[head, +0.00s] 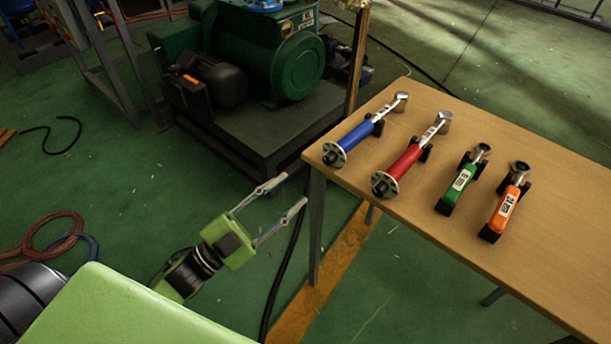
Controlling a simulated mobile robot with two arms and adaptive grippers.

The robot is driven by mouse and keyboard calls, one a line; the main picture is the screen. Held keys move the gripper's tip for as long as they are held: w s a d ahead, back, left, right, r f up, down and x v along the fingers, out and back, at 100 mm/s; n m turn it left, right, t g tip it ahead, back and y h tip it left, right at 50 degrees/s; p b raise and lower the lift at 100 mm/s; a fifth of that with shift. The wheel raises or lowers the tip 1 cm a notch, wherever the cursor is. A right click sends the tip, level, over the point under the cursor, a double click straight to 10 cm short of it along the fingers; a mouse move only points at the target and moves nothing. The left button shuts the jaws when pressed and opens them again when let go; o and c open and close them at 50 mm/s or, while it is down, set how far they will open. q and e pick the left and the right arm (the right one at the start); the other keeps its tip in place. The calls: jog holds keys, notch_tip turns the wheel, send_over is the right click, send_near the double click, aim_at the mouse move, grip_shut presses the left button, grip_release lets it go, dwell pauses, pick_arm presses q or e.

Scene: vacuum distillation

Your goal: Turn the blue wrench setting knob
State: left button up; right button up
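The blue wrench (357,136) lies on black holders near the far left corner of the wooden table (440,240). Its setting knob (333,154) is the round end with a pale disc and dark centre, facing the table's left edge. The wrench's metal head points to the back right. My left gripper (296,190) is open and empty, its two thin fingers apart. It is in front of and to the left of the knob, off the table's left edge, and touches nothing. My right gripper is not in view.
A red wrench (407,161) lies beside the blue one, then a green tool (462,180) and an orange tool (505,203). A green pump machine (265,60) stands behind the table on the left. Black cable and red hoses (52,232) lie on the floor.

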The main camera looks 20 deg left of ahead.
pick_arm(q)
jog(key=v, duration=0.3)
jog(key=shift+w, duration=0.15)
dwell(0.4)
